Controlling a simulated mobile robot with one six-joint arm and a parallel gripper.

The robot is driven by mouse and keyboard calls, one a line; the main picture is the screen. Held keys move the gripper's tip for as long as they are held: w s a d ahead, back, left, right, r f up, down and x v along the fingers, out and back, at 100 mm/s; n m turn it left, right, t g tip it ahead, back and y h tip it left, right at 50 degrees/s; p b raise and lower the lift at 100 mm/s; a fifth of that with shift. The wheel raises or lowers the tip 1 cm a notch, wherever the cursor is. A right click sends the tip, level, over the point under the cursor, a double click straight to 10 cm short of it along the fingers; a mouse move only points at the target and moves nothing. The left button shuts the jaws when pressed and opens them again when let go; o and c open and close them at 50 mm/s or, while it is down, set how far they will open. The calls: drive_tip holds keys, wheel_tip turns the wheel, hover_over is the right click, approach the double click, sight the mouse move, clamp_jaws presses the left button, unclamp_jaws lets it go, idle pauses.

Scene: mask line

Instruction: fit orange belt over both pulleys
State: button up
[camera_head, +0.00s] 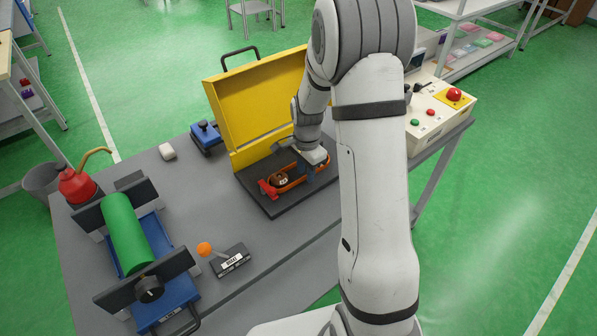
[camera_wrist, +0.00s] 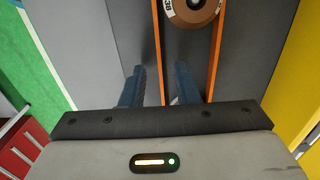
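The orange belt (camera_head: 297,183) lies on a dark base plate (camera_head: 262,204) and loops around a brown pulley (camera_head: 279,180). In the wrist view the pulley (camera_wrist: 194,12) is at the top, and two strands of the belt (camera_wrist: 213,60) run down from beside it. My gripper (camera_wrist: 159,75) has its two blue fingers apart. The left strand runs between them; the right strand lies outside the right finger. I cannot tell if either finger touches the belt. In the head view my gripper (camera_head: 312,170) is low over the plate's right part.
A yellow raised cover (camera_head: 255,95) stands behind the plate, and a red part (camera_head: 267,189) is at its left. A control box with a red button (camera_head: 454,94) is at right. A green roller (camera_head: 126,232) and a small black stand (camera_head: 230,261) are at left.

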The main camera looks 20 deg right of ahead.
wheel_tip(320, 180, up, 8)
drive_tip(key=shift+f, duration=0.15)
idle(0.3)
drive_tip(key=shift+s, duration=0.1)
idle(0.4)
